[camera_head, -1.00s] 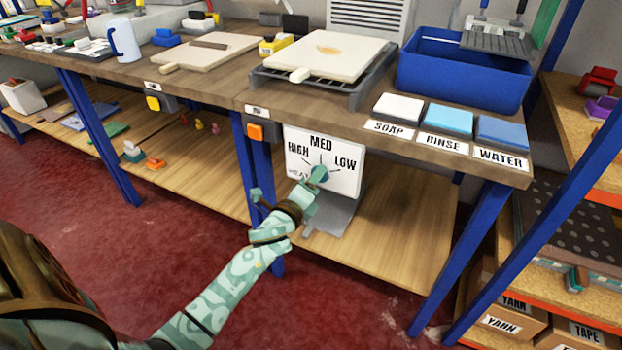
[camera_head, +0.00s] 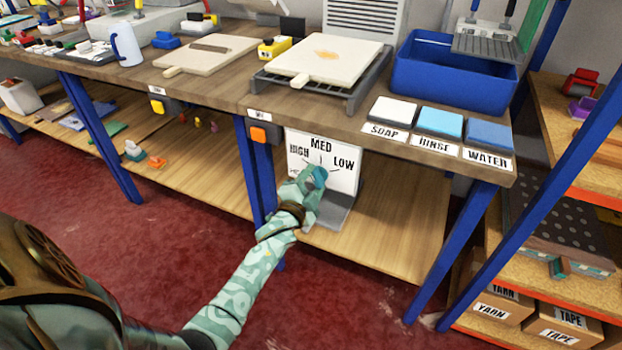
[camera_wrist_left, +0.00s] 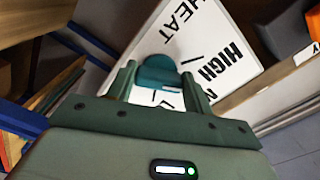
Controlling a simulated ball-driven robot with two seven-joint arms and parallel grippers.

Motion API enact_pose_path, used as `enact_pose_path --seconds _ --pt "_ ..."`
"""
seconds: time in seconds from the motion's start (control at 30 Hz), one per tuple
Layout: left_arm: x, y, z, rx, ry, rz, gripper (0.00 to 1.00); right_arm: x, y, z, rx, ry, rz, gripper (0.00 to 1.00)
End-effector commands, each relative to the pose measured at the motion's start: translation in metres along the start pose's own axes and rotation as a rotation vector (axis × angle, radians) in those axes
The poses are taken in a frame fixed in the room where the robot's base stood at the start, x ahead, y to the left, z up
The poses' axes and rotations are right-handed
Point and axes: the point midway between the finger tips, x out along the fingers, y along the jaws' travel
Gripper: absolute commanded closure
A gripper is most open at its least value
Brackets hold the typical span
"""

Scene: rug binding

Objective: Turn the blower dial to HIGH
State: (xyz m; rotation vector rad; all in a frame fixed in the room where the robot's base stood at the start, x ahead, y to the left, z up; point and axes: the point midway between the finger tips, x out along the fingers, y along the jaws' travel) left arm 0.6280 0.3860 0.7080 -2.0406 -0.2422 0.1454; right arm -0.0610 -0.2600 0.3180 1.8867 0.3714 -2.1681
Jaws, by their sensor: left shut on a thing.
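The blower dial is a round blue-teal knob (camera_head: 320,177) on a white panel (camera_head: 346,180) below the workbench, marked HIGH at left, MED at top and LOW at right. My left gripper (camera_head: 311,180) reaches it from the lower left and hides part of it and of the HEAT lettering. The left wrist view shows the knob (camera_wrist_left: 158,72) between the two fingers (camera_wrist_left: 160,88), which are shut on it. The HIGH lettering (camera_wrist_left: 222,62) lies to its right there. I cannot tell clearly which mark the dial points at. My right gripper is not in view.
A blue bench leg (camera_head: 262,180) with an orange button box (camera_head: 262,134) stands just left of the panel. The wooden lower shelf (camera_head: 400,230) is clear to its right. A blue tub (camera_head: 450,85) and labelled sponges stand on the bench above.

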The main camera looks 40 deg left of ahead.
Motion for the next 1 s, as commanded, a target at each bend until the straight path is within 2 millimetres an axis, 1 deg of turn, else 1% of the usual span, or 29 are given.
enact_pose_path --seconds 0.17,0.27,0.4,0.5,0.7,1.0 --pt "-0.001 0.000 0.000 -0.164 -0.004 0.003 0.72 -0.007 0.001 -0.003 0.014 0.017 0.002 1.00" --pt "-0.001 0.001 0.000 -0.251 -0.004 0.003 0.72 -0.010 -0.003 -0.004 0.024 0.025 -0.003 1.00" --pt "-0.001 0.001 0.000 -0.362 -0.004 0.003 0.72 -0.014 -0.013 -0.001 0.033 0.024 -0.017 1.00" --pt "-0.001 0.002 0.000 -0.427 -0.004 0.003 0.72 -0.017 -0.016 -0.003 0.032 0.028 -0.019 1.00" --pt "-0.001 0.004 0.001 -0.520 -0.006 0.004 0.72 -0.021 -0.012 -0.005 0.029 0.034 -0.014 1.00" --pt "-0.001 0.005 0.001 -0.578 -0.006 0.005 0.72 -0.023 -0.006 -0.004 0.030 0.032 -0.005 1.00"
